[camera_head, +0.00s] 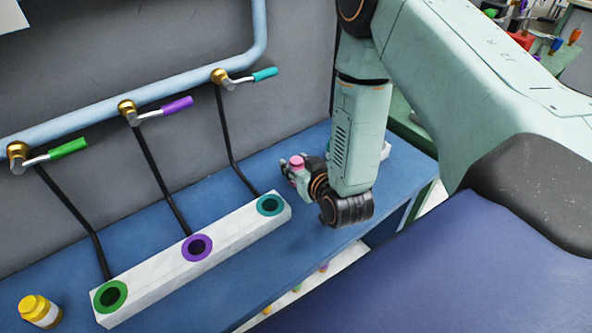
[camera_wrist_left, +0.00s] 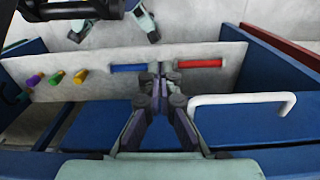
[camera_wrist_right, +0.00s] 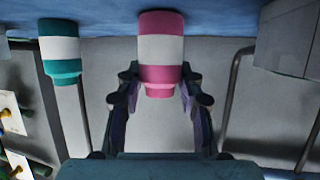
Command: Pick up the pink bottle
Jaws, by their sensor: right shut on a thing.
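The pink bottle (camera_wrist_right: 162,48) has a white band around its middle. In the right wrist view, which is upside down, it stands between the fingers of my right gripper (camera_wrist_right: 161,85), which is shut on it. In the head view, the bottle's pink top (camera_head: 297,160) shows at my right gripper (camera_head: 293,173), over the far end of the blue bench. Whether its base touches the bench is hard to tell. My left gripper (camera_wrist_left: 160,72) shows only in its wrist view, its fingertips together with nothing seen between them.
A teal-and-white bottle (camera_wrist_right: 60,48) stands beside the pink one. A white block (camera_head: 225,215) with green, purple and teal rings lies along the blue bench (camera_head: 150,225). A yellow bottle (camera_head: 40,311) stands at the near left. A pipe with three coloured levers (camera_head: 165,107) runs along the wall.

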